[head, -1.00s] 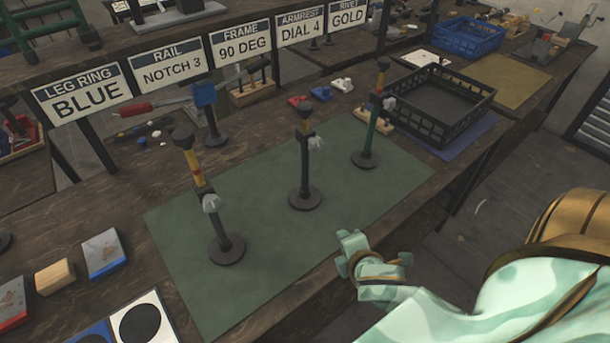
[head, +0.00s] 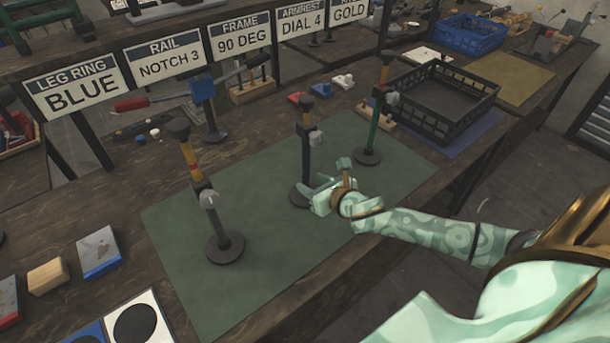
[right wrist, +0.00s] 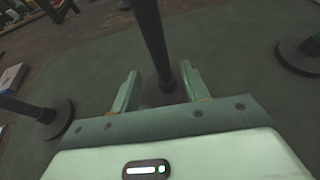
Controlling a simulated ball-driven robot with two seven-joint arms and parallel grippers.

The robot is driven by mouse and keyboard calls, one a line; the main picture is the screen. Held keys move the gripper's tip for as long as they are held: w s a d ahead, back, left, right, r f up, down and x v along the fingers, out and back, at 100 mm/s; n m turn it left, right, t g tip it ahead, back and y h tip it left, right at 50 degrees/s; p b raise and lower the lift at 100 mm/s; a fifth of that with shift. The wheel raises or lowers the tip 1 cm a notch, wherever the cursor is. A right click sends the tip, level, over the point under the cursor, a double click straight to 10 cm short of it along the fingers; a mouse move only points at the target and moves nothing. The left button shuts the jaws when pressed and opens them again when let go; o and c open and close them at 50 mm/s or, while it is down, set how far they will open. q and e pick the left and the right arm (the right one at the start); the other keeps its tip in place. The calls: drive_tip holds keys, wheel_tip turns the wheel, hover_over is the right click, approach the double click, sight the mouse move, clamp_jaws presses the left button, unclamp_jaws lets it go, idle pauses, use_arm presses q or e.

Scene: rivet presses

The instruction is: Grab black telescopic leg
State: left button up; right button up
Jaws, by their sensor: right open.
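The black telescopic leg (head: 306,155) stands upright on a round black base in the middle of the green mat (head: 215,290). It has a dark cap and a grey knob near its top. My right gripper (head: 322,180) is open, low at the leg's right side, close above its base. In the right wrist view the black leg (right wrist: 152,40) rises between the lines of the two open fingers (right wrist: 160,68), and its base shows between them. I cannot tell whether a finger touches it. My left gripper is not in view.
A leg with a yellow section (head: 190,155) stands left on the mat, and a green leg (head: 374,130) stands at the back right. A black crate (head: 440,125) is beyond it. A blue-headed stand (head: 204,95) is behind the mat. The mat's front part is clear.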

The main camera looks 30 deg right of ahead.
sight(308, 179)
drive_tip(key=b+x, duration=0.2)
drive_tip(key=x, duration=0.4)
drive_tip(key=shift+w+d+f, duration=0.15)
drive_tip(key=shift+c, duration=0.3)
clamp_jaws()
